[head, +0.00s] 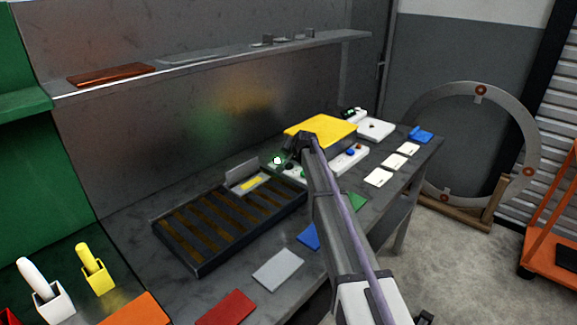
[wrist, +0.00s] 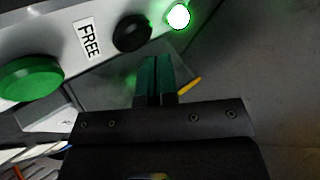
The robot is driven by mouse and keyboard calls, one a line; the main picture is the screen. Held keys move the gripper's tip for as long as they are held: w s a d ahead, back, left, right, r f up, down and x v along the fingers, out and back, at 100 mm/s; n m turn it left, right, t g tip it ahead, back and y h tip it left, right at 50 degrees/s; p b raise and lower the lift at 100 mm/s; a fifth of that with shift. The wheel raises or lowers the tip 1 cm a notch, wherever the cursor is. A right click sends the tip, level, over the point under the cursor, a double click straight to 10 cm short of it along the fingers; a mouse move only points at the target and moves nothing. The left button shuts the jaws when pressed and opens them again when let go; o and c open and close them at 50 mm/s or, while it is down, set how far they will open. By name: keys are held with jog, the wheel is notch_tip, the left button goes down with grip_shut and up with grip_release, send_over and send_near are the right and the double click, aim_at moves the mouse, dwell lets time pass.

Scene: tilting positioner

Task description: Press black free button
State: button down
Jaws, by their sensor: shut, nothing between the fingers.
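The black button (wrist: 132,33) sits on a pale control panel (wrist: 65,25), between a "FREE" label (wrist: 87,39) and a lit green lamp (wrist: 178,16). A large green button (wrist: 30,78) is at the left in the wrist view. My gripper (wrist: 156,62) is shut and empty, with its fingertips just below and right of the black button in that view. I cannot tell whether they touch it. In the head view my gripper (head: 284,156) is at the panel's left end, by the lit lamp (head: 277,160), and partly hides the panel.
A yellow-topped box (head: 322,131) stands behind the panel. A dark slatted tray (head: 230,228) lies left of it on the grey bench. White cards (head: 378,177) and coloured plates lie near the front edge. A shelf (head: 210,62) runs along the wall above.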

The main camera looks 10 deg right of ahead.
aim_at(290, 164)
dwell(0.6)
jog(key=shift+f+b, duration=0.45)
jog(key=shift+f+b, duration=0.4)
jog(key=shift+b, duration=0.05)
dwell(0.4)
jog(key=shift+r, duration=0.1)
jog(key=shift+r+p, duration=0.8)
jog(key=shift+p, duration=0.15)
notch_tip(290, 164, up, 5)
jog(key=p, duration=0.5)
jog(key=shift+r, duration=0.1)
